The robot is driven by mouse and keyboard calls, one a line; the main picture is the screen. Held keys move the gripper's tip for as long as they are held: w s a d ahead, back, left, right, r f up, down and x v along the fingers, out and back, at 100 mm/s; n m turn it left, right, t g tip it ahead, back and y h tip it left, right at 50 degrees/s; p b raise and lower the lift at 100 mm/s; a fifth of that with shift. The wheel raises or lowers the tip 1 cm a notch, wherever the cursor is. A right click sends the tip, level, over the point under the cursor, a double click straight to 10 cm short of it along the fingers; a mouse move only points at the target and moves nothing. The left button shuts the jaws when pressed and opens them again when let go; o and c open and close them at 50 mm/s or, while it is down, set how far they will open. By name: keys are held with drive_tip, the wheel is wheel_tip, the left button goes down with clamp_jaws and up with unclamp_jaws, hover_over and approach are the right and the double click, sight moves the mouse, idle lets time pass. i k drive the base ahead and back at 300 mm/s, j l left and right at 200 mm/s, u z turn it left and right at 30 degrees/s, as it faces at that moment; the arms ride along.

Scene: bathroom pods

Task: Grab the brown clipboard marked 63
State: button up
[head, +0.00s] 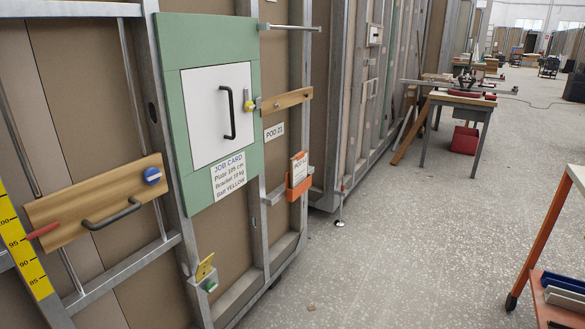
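A small clipboard (299,168) with a pale sheet and brown edges stands upright in an orange holder (299,188). The holder hangs on the metal framing right of the green panel. The print on the sheet is too small to read surely, so I cannot confirm the number 63. The clipboard's lower part is hidden by the holder. My gripper does not show in the head view.
A green panel (173,120) with a black handle and a job card (228,176) is on the frame wall. A wooden board (100,200) with a handle projects at left. An orange trolley (540,240) stands right. Speckled floor between is mostly clear.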

sight(299, 163)
drive_tip(key=i+l+u, duration=0.1)
drive_tip(key=i+l, duration=0.15)
drive_tip(key=i+l+u, duration=0.1)
drive_tip(key=i+l, duration=0.2)
drive_tip(key=i+l+u, duration=0.1)
drive_tip(key=i+l, duration=0.15)
drive_tip(key=l, duration=0.2)
drive_tip(key=i+l+u, duration=0.1)
drive_tip(key=l, duration=0.25)
drive_tip(key=i+l+u, duration=0.15)
drive_tip(key=i+l, duration=0.2)
drive_tip(key=i+l+u, duration=0.1)
drive_tip(key=l, duration=0.35)
drive_tip(key=i+l, duration=0.15)
drive_tip(key=i, duration=0.25)
drive_tip(key=i+l, duration=0.1)
drive_tip(key=i, duration=0.25)
drive_tip(key=i+l, duration=0.15)
drive_tip(key=i, duration=0.25)
